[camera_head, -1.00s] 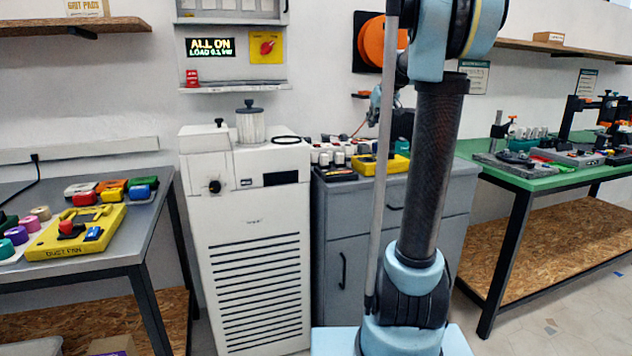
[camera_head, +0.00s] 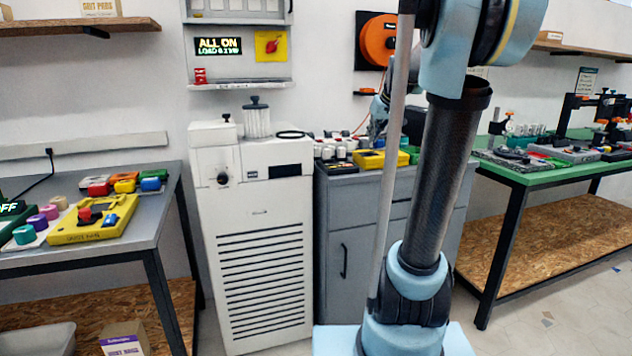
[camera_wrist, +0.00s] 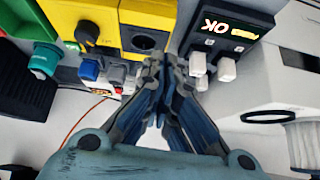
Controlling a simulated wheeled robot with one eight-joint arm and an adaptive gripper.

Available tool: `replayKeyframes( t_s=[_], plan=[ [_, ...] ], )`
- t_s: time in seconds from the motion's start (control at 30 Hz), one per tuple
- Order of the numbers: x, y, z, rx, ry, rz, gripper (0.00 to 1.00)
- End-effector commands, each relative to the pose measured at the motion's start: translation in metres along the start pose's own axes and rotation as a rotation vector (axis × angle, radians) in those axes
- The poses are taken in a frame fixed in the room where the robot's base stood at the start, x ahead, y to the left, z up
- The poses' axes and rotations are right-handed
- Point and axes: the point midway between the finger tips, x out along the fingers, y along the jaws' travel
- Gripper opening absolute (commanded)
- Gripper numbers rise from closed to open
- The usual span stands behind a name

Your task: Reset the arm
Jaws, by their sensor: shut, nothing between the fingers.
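My arm (camera_head: 441,180) rises from its light blue base in front of the grey cabinet and runs out of the top of the head view. My gripper (camera_wrist: 160,70) shows in the wrist view with its fingers together and nothing between them. In the head view only a small part of the gripper shows behind the arm and the grey pole. The wrist view looks onto a dark box with an OK display (camera_wrist: 226,25), white knobs (camera_wrist: 227,70) and a yellow panel (camera_wrist: 147,14). I cannot tell whether the fingers touch any of them.
A white cabinet machine (camera_head: 258,240) stands left of the grey cabinet (camera_head: 345,215). A grey table with a yellow dust fan panel (camera_head: 93,219) is at the left. A green bench (camera_head: 530,173) is at the right. An orange spool (camera_head: 377,40) hangs on the wall.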

Motion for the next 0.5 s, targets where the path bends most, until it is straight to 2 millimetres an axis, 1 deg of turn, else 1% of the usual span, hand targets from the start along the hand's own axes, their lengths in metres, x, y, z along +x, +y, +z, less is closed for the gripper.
replayKeyframes(
  t_s=[0.03,0.07,0.1,0.17,0.2,0.27,0.3,0.37,0.4,0.47,0.5],
  plan=[
    [-0.002,-0.008,0.017,0.006,-0.016,0.0,0.0],
    [-0.003,-0.012,0.028,0.011,-0.027,0.0,0.0],
    [-0.005,-0.019,0.043,0.019,-0.043,0.0,0.0],
    [-0.007,-0.028,0.068,0.03,-0.068,0.003,0.0],
    [-0.008,-0.035,0.085,0.038,-0.086,0.003,0.0],
    [-0.01,-0.043,0.11,0.05,-0.111,0.008,0.0],
    [-0.011,-0.049,0.127,0.059,-0.129,0.01,0.0],
    [-0.011,-0.056,0.152,0.071,-0.154,0.016,0.0],
    [-0.011,-0.062,0.169,0.078,-0.171,0.019,0.0],
    [-0.011,-0.069,0.195,0.091,-0.196,0.027,0.0],
    [-0.011,-0.073,0.213,0.101,-0.213,0.032,0.0]
  ],
)
